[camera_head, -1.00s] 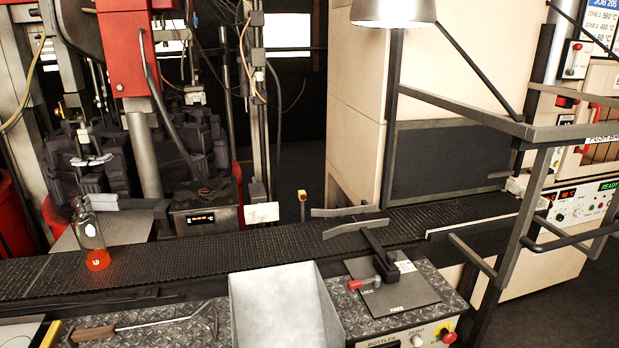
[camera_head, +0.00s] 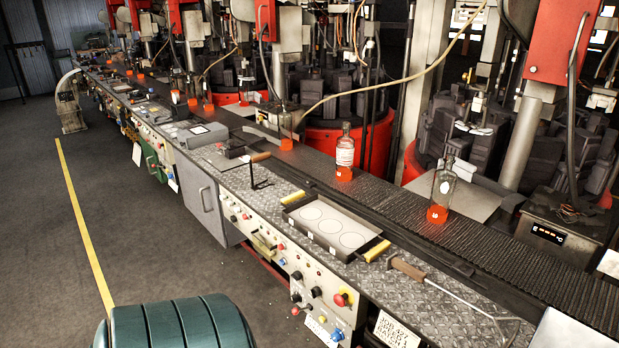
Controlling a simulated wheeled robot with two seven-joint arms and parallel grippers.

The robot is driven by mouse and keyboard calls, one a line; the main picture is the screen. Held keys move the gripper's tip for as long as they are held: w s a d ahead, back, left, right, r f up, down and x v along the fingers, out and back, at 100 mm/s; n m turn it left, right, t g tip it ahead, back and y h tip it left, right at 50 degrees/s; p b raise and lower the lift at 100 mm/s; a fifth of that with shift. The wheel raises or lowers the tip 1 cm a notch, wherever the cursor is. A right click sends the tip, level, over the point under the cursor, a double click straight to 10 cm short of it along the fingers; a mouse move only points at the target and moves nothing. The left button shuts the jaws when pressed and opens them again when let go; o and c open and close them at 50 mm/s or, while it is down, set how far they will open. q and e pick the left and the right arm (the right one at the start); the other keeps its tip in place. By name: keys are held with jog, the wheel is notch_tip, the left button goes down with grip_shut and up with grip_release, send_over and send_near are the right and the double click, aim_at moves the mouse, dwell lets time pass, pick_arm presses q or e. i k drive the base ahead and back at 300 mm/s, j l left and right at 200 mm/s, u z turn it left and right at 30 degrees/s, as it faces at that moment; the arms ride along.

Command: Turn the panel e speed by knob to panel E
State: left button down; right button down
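The near front of the long bench carries a control panel (camera_head: 268,232) with several small knobs, lights and buttons. Black knobs (camera_head: 316,292) sit on its lower right part, beside a red knob on a yellow base (camera_head: 342,299) and a blue knob (camera_head: 336,335). A white card (camera_head: 397,330) beside them reads "JOB 427" with a line starting "SPEED"; the rest is too small to read surely. No panel letter E is legible, so I cannot tell which knob is panel E's. Neither of my grippers is in view.
A conveyor (camera_head: 480,237) carries glowing-based bottles (camera_head: 345,152). A tray with yellow handles (camera_head: 333,223) and a wooden-handled tool (camera_head: 408,268) lie on the bench. A teal ribbed shape (camera_head: 180,322), unidentified, stands at the bottom. The floor left of the bench is mostly clear.

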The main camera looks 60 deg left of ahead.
aim_at(315, 291)
jog(key=j+u, duration=0.1)
jog(key=u, duration=0.35)
jog(key=k+j+u, duration=0.15)
jog(key=u, duration=0.35)
jog(key=j+u, duration=0.1)
jog(key=u, duration=0.35)
jog(key=j+u, duration=0.15)
jog(key=u, duration=0.3)
